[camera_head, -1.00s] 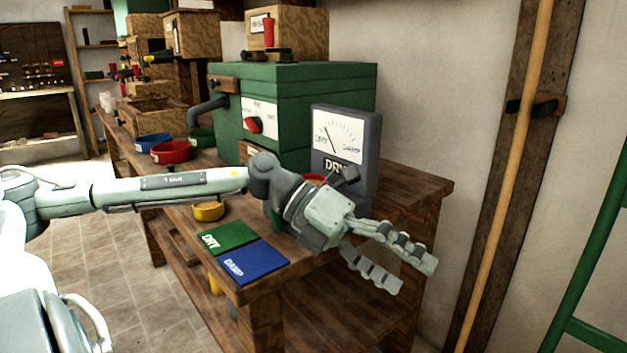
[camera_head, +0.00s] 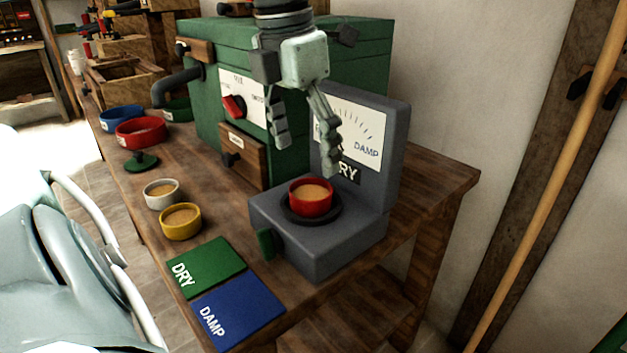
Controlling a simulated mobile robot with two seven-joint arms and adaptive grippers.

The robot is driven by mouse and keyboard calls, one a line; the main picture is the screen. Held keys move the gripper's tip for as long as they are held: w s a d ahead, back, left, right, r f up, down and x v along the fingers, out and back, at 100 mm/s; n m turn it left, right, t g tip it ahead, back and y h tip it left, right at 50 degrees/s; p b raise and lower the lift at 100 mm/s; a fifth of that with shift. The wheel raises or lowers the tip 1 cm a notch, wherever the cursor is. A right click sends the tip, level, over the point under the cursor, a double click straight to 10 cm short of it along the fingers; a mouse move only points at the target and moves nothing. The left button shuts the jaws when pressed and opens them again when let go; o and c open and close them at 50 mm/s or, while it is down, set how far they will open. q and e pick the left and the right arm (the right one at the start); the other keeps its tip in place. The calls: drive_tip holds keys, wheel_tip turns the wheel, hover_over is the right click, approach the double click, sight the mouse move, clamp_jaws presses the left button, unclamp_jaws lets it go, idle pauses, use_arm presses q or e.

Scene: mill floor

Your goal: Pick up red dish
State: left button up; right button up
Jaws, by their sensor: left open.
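A small red dish (camera_head: 311,198) filled with tan material sits upright on the dark round plate of the grey meter (camera_head: 318,255) on the bench. My left gripper (camera_head: 305,160) points down above the dish, its fingers apart and empty, not touching it. The fingers cover part of the meter's dial (camera_head: 352,130). A larger red bowl (camera_head: 140,131) stands at the back left of the bench. My right gripper is not in view.
A white dish (camera_head: 162,194) and a yellow dish (camera_head: 181,222) stand left of the meter. Green DRY (camera_head: 207,266) and blue DAMP (camera_head: 238,309) mats lie at the front. A green machine (camera_head: 215,150) stands close behind, and the meter's upright back rises beside the dish.

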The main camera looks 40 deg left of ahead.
sight(309, 184)
use_arm(q)
drive_tip(key=f, duration=0.2)
drive_tip(key=w+f, duration=0.1)
drive_tip(key=f, duration=0.4)
drive_tip(key=shift+w+a+f, duration=0.3)
drive_tip(key=shift+w+a, duration=0.1)
drive_tip(key=c, duration=1.4)
drive_tip(key=shift+r, duration=0.1)
